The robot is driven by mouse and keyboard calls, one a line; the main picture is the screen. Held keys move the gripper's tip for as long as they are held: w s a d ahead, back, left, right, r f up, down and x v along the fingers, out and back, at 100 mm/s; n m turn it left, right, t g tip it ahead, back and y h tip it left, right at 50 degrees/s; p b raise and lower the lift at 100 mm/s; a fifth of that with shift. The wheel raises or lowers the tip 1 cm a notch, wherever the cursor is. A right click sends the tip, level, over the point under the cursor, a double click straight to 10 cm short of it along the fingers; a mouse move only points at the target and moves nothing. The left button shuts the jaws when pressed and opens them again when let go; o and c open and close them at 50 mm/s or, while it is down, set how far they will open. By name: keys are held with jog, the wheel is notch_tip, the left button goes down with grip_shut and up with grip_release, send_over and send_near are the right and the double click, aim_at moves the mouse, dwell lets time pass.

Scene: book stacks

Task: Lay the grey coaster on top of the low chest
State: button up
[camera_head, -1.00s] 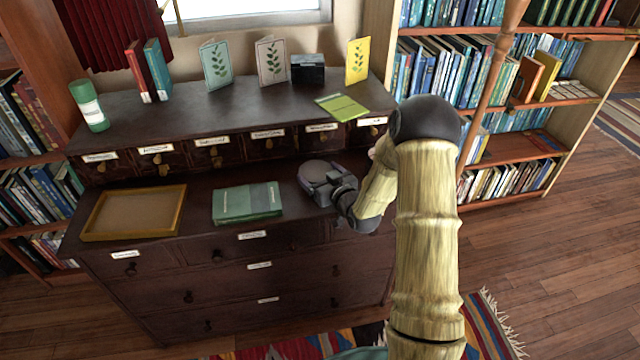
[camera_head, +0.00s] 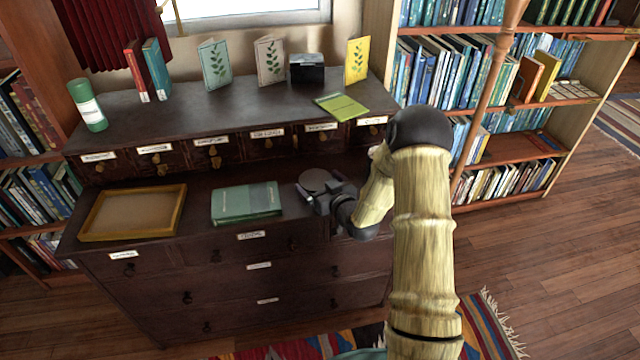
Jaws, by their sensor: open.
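The low chest (camera_head: 205,252) is dark wood with labelled drawers. Its front top surface lies below a raised back row of small labelled drawers. A round grey disc, which looks like the grey coaster (camera_head: 319,180), is at the right part of this lower surface. My gripper (camera_head: 316,190) is open at the disc, with a finger at its left edge and the gripper body at its right. Whether the disc lies flat on the wood or slightly above it I cannot tell. My wrist hides part of the surface to the right.
A teal book (camera_head: 246,202) lies left of my gripper, and a wooden tray (camera_head: 84,232) farther left. The raised top holds a green cylinder (camera_head: 88,106), upright books (camera_head: 156,68), cards, a black box (camera_head: 307,69) and a green booklet (camera_head: 341,106). Bookshelves (camera_head: 522,150) stand right.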

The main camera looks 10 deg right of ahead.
jog(key=v, duration=1.2)
dwell(0.3)
jog(key=s+a+r+m+g+h, duration=0.1)
jog(key=s+a+r+g+h, duration=0.1)
jog(key=s+g, duration=0.4)
jog(key=s+a+r+m+g+h, duration=0.1)
jog(key=s+r+g, duration=0.3)
jog(key=s, duration=0.9)
jog(key=m+g+h, duration=0.1)
jog(key=g, duration=0.1)
jog(key=shift+s+a+g+h, duration=0.2)
jog(key=shift+a+g+h, duration=0.2)
